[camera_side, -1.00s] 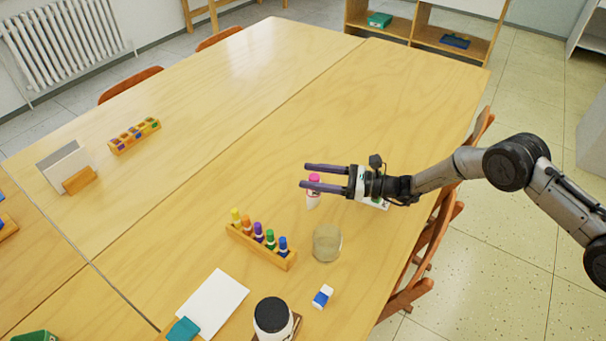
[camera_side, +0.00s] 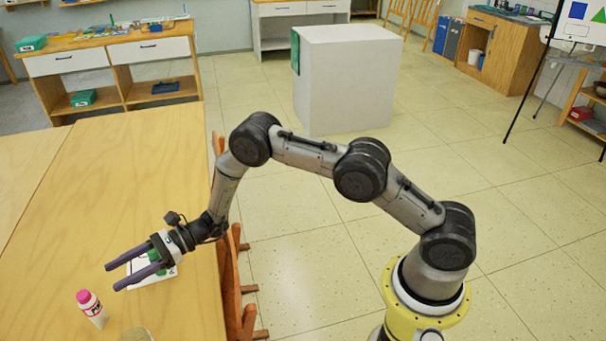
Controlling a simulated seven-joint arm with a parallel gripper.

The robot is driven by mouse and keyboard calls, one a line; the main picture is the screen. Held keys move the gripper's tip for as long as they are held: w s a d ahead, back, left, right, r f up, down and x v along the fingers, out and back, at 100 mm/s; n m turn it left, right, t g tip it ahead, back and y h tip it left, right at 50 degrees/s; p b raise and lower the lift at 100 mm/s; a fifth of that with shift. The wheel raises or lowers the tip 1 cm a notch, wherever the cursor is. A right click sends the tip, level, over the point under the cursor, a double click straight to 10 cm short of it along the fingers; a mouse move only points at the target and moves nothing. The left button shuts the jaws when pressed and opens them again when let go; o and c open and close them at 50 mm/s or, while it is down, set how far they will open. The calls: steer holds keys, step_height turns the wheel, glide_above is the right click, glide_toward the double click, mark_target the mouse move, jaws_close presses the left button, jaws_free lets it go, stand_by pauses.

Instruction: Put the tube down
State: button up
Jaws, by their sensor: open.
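The tube (camera_side: 94,313), white with a pink cap and dark lettering, stands on the table (camera_side: 60,220) near the lower left of the picture. It looks upright. My gripper (camera_side: 112,277) is above the table, up and to the right of the tube in the picture. Its two purple fingers are spread apart with nothing between them. The fingertips are clear of the tube in the picture.
A white item with green on it (camera_side: 158,282) lies under my gripper, partly hidden. The top of a round beige thing (camera_side: 137,334) is cut off at the bottom edge. Wooden chairs (camera_side: 232,275) stand along the table's right edge. The table beyond is clear.

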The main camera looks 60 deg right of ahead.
steer(key=s+d+r+n+g+h, duration=0.3)
steer(key=s+r+n, duration=0.3)
steer(key=s+r, duration=0.35)
steer(key=s+d+r+n+g+h, duration=0.2)
steer(key=s+d+r+n+g, duration=0.15)
steer(key=s+r+n, duration=0.5)
steer(key=s+d+r+n+t+h, duration=0.2)
steer(key=s+d+h, duration=0.3)
steer(key=s+d, duration=0.5)
steer(key=s+d+r+n+t+h, duration=0.2)
steer(key=s+d+n+h, duration=0.3)
steer(key=s+d, duration=0.6)
steer(key=shift+t+h, duration=0.8)
steer(key=shift+t, duration=0.05)
steer(key=shift+a, duration=0.1)
